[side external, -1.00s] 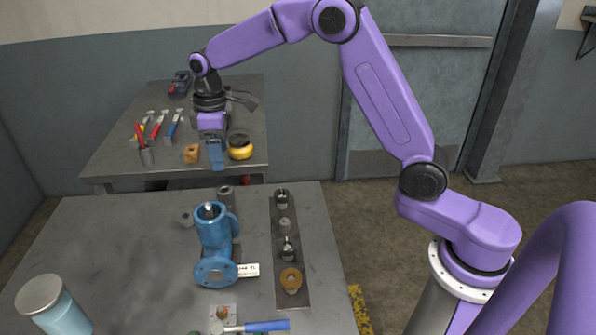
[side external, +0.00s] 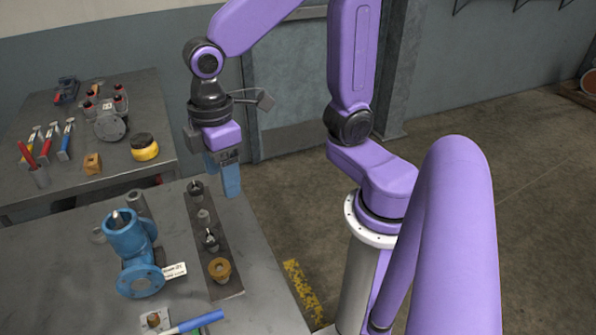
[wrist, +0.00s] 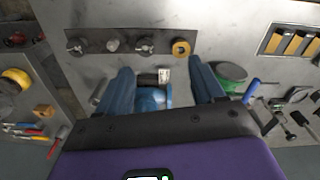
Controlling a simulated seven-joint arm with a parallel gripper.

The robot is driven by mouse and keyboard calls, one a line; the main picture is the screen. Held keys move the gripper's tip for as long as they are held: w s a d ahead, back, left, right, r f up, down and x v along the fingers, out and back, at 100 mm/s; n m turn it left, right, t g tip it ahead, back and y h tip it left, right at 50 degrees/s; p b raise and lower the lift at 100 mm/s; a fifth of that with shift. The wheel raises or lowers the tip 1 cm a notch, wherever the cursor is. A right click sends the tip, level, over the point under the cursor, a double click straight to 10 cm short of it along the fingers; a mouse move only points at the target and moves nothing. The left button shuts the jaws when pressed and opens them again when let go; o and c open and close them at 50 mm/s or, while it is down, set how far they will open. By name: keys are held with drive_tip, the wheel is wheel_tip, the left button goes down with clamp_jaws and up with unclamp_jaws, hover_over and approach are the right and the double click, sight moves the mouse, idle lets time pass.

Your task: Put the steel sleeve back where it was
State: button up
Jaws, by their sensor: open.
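A plain grey steel cylinder (side external: 137,203), which looks like the sleeve, stands on the near bench just behind the blue valve body (side external: 127,238). Part of it is hidden by the valve. A dark metal strip (side external: 226,253) right of the valve carries a row of parts: a dark steel part (side external: 196,189) at the far end, a small grey one (side external: 204,216), a steel one with a stem (side external: 211,240) and a brass ring (side external: 219,269). My gripper (side external: 222,180) is open and empty above the strip's far end.
A rear bench (side external: 110,175) holds pliers, a yellow-and-black round item (side external: 144,147) and a wooden block (side external: 92,163). A blue-handled tool (side external: 195,322) lies at the near bench's front. Bare bench top lies right of the strip.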

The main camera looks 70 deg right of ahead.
drive_tip(key=s+d+f+n, duration=0.1)
drive_tip(key=s+d, duration=0.5)
drive_tip(key=s, duration=0.6)
drive_tip(key=shift+d+f, duration=0.15)
drive_tip(key=shift+f, duration=0.35)
